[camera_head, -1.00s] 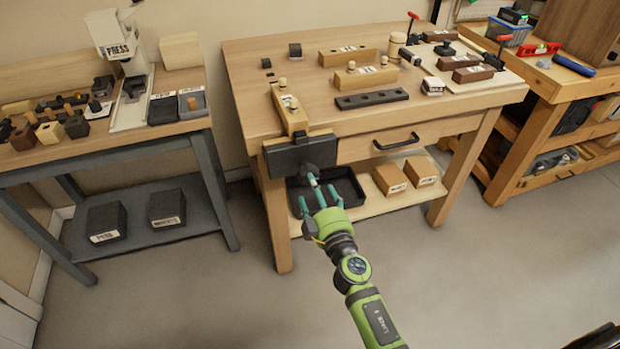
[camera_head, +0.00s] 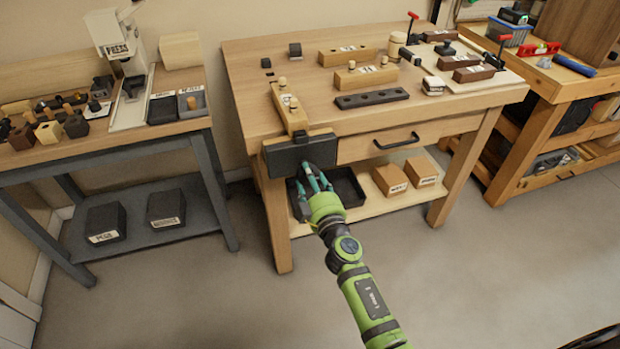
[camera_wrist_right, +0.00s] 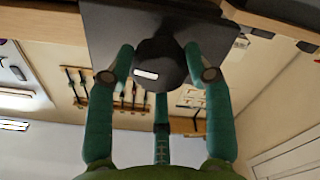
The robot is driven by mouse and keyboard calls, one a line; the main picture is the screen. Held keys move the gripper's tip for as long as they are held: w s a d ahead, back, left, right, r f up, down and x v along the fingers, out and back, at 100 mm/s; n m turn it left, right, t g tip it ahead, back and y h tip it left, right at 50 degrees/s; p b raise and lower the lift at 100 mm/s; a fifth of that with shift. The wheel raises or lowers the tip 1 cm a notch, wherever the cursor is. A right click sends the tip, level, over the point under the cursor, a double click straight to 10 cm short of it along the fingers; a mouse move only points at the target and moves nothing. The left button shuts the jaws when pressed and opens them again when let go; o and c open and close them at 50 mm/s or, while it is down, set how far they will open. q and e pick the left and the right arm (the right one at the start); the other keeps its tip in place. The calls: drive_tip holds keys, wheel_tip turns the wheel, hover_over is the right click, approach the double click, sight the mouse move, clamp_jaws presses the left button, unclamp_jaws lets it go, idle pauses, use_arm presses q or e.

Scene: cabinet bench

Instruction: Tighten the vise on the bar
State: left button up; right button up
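The vise's dark front jaw (camera_head: 285,158) is at the bench's front left corner; its underside also shows in the wrist view (camera_wrist_right: 110,35). A light wooden bar-shaped piece (camera_head: 291,112) with round pegs runs back from the jaw; I cannot tell whether it is clamped. The vise's dark round hub with a pale mark (camera_wrist_right: 160,65) is in front of the jaw. My right gripper (camera_head: 312,176) is at the hub, its teal fingers spread around it. In the wrist view the gripper (camera_wrist_right: 160,70) looks open, contact unclear. My left gripper is not in view.
The bench top (camera_head: 240,65) holds wooden blocks and a dark drilled strip (camera_head: 371,98). A black tray (camera_head: 345,187) sits on the shelf below, close behind my right gripper. A drawer handle (camera_head: 397,141) is to the right. The floor in front is clear.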

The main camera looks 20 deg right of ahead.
drive_tip(key=shift+m, duration=1.7)
drive_tip(key=m+p, duration=0.1)
drive_tip(key=m, duration=0.2)
drive_tip(key=shift+w, duration=0.1)
drive_tip(key=shift+m, duration=0.3)
drive_tip(key=m+p, duration=0.1)
drive_tip(key=m, duration=0.2)
drive_tip(key=shift+w, duration=0.1)
